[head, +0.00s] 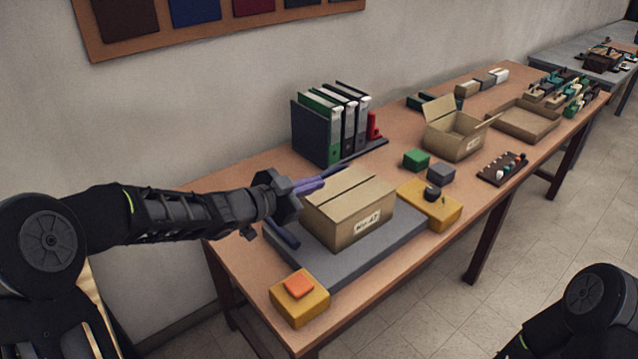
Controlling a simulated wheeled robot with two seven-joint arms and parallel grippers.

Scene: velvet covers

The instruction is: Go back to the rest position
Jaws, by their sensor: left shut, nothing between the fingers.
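My left arm reaches in from the left, and its gripper (312,184) is at the back left edge of a cardboard box (350,205). The gripper is shut and empty; its tips are partly hidden behind the box top, and I cannot tell whether they touch it. The box has closed flaps and a label on its front. It stands on a grey slab (390,240) on the wooden table. Of my right arm, only a dark link shows at the lower right; its gripper is out of view.
A dark blue bar (282,235) lies at the slab's left end. Yellow blocks (300,308) (440,208) flank the slab. Binders (330,125) stand behind. An open carton (453,135), small blocks and a tray (527,121) are farther right. Floor is clear in front.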

